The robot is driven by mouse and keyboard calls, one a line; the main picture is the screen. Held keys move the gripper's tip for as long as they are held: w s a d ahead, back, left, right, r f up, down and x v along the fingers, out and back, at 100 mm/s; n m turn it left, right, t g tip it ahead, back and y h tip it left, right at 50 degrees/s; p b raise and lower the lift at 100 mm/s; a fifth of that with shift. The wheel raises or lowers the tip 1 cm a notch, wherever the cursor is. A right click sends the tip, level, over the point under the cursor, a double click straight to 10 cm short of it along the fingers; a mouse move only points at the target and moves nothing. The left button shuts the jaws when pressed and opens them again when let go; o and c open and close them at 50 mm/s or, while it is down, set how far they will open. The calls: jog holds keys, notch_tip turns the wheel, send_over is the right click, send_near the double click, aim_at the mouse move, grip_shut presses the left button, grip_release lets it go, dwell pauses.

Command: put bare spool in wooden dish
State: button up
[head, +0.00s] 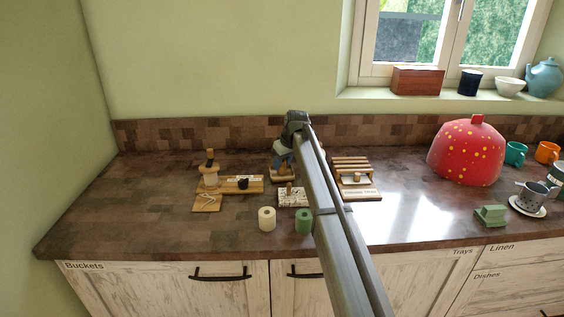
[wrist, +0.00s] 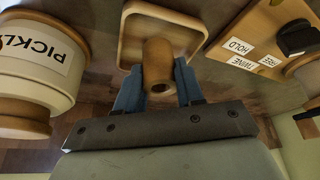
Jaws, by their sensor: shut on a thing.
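My gripper (wrist: 158,92) has blue fingers shut on the bare spool (wrist: 158,62), a plain brown wooden cylinder with a hole in its end. In the wrist view the spool overlaps the wooden dish (wrist: 128,40), a square tan tray with a raised rim. I cannot tell whether the spool touches the dish floor. In the head view my gripper (head: 283,161) is at the back middle of the counter, and the dish (head: 283,178) shows partly beneath it. The spool is not clear there.
A labelled wooden board (wrist: 262,45) lies on the other side. Cream (head: 267,218) and green (head: 304,221) spools stand in front. The counter's left end (head: 130,210) is clear.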

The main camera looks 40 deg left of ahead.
jog(key=shift+f, duration=0.55)
dwell(0.4)
jog(key=o, duration=1.1)
jog(key=shift+r, duration=0.1)
jog(key=v, duration=1.3)
jog(key=shift+r, duration=0.3)
jog(key=shift+d, duration=0.15)
